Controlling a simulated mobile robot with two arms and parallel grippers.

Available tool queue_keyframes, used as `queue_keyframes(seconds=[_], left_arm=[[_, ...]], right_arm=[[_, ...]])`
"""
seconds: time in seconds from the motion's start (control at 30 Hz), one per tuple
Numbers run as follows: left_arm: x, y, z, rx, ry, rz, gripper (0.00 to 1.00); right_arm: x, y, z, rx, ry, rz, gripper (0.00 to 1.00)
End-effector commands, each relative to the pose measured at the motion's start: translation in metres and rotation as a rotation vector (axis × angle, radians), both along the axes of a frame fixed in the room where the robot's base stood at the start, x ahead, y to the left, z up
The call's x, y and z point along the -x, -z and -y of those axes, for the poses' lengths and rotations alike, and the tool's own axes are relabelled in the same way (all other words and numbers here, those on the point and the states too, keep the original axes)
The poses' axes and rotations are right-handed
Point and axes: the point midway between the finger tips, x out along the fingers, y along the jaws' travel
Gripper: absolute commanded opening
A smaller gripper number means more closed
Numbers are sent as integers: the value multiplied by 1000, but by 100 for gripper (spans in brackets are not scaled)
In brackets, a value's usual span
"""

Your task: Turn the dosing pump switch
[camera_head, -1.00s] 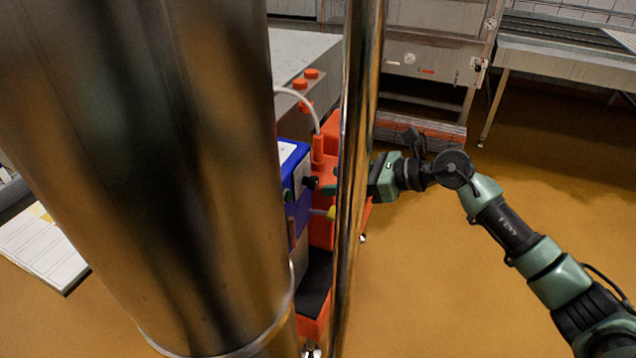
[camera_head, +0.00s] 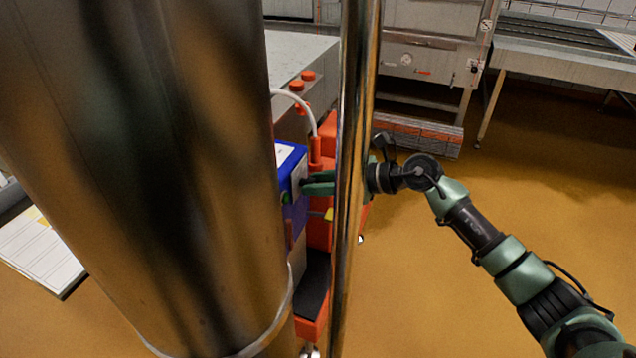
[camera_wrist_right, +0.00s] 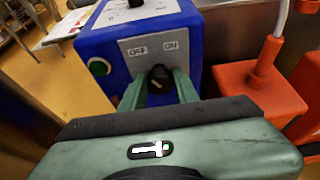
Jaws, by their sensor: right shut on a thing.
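The dosing pump is a blue box (camera_head: 293,192) with a grey front plate, seen between the large steel cylinder and the upright pole in the head view. In the head view the right gripper (camera_head: 312,185) reaches behind the pole to the pump. My left gripper is not in view.
A large steel cylinder (camera_head: 150,150) fills the left, and a shiny upright pole (camera_head: 352,150) crosses in front of my right gripper. Orange parts (camera_head: 320,233) stand beside the pump, with a white hose (camera_head: 297,95) above. The floor at the right is clear.

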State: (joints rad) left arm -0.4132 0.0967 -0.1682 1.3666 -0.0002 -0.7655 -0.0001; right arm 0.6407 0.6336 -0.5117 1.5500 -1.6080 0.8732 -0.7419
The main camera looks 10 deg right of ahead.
Motion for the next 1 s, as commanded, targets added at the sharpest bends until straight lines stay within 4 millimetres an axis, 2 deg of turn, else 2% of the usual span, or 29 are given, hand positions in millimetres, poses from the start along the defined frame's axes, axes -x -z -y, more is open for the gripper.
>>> queue_keyframes(seconds=[0.37, 0.7, 1.0], left_arm=[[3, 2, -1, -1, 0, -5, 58], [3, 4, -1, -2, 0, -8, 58], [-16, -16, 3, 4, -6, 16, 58]], right_arm=[[-2, -1, 1, -73, 1, -108, 0], [-4, 1, 3, -241, 2, -359, 0], [-6, 3, 4, -398, 1, -589, 0]])
